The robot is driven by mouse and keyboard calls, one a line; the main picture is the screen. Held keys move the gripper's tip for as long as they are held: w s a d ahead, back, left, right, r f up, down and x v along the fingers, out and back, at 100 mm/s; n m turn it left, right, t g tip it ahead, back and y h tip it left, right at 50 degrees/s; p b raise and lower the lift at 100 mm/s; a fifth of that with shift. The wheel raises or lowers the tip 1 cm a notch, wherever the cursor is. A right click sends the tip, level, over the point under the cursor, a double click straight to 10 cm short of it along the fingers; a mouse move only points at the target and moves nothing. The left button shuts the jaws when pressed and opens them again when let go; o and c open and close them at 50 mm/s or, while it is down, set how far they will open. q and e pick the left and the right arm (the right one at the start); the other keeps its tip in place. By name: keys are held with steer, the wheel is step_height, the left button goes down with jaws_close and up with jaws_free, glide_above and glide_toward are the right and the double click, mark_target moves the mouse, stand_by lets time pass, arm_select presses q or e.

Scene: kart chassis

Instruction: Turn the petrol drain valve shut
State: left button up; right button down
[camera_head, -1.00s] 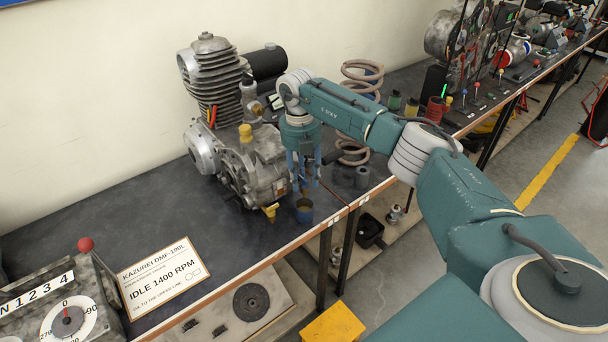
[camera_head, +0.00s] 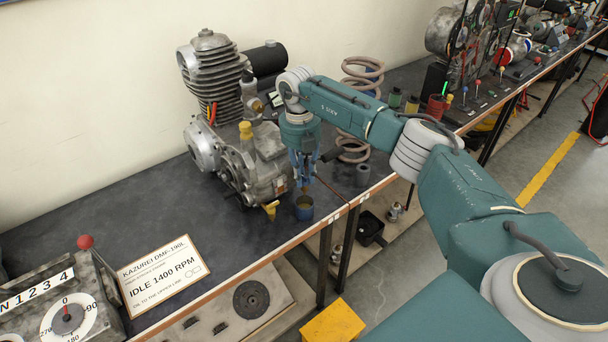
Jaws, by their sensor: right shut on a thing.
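The grey engine (camera_head: 240,160) stands on the dark bench, with a yellow tap-like part (camera_head: 270,210) low on its front. How far the valve is turned cannot be seen. My left gripper is out of view.
A sign card (camera_head: 161,274) and a dial box (camera_head: 85,295) are at the front left. The bench between card and engine is clear.

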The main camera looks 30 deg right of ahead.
steer(key=n, duration=0.4)
steer(key=shift+b, duration=0.4)
steer(key=n+b, duration=0.1)
steer(key=n, duration=0.3)
steer(key=shift+n, duration=0.4)
steer(key=n, duration=0.4)
steer(key=shift+t+b, duration=0.4)
steer(key=shift+r+n, duration=0.15)
steer(key=shift+n, duration=1.65)
steer(key=c, duration=1.7)
jaws_free()
steer(key=shift+c, duration=0.2)
steer(key=shift+o, duration=0.8)
steer(key=shift+s, duration=0.1)
